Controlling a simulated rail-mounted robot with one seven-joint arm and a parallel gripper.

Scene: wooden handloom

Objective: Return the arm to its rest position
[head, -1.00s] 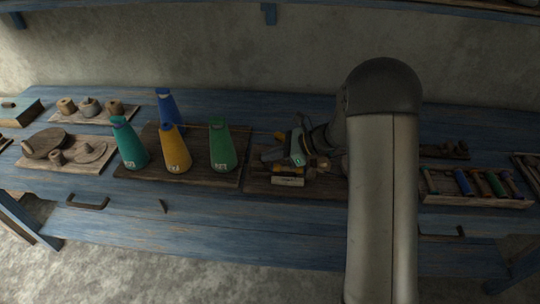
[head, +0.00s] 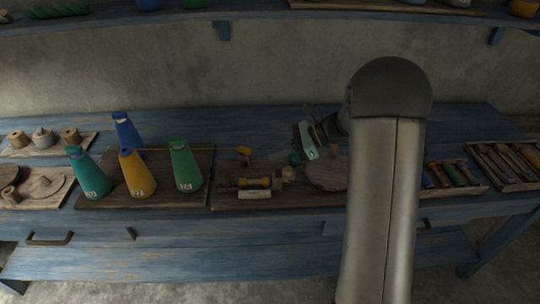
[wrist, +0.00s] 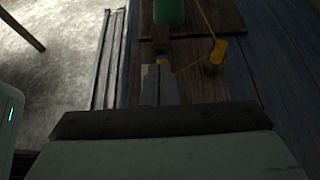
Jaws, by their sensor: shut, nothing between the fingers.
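My gripper (head: 308,140) shows in the head view beside my large grey arm link, above the back part of the bench. Part of it is hidden behind that link. In the wrist view the two fingers of my gripper (wrist: 158,82) are together with nothing held. They point toward a wooden board (wrist: 205,20) with a green cone at the picture's top edge.
Blue bench (head: 180,240). Green, yellow and blue thread cones, including a yellow one (head: 136,175), stand on a board left of my arm. A small roller (head: 254,184) lies nearer. Trays of coloured spools (head: 452,175) are at right. A shelf (head: 130,18) runs above.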

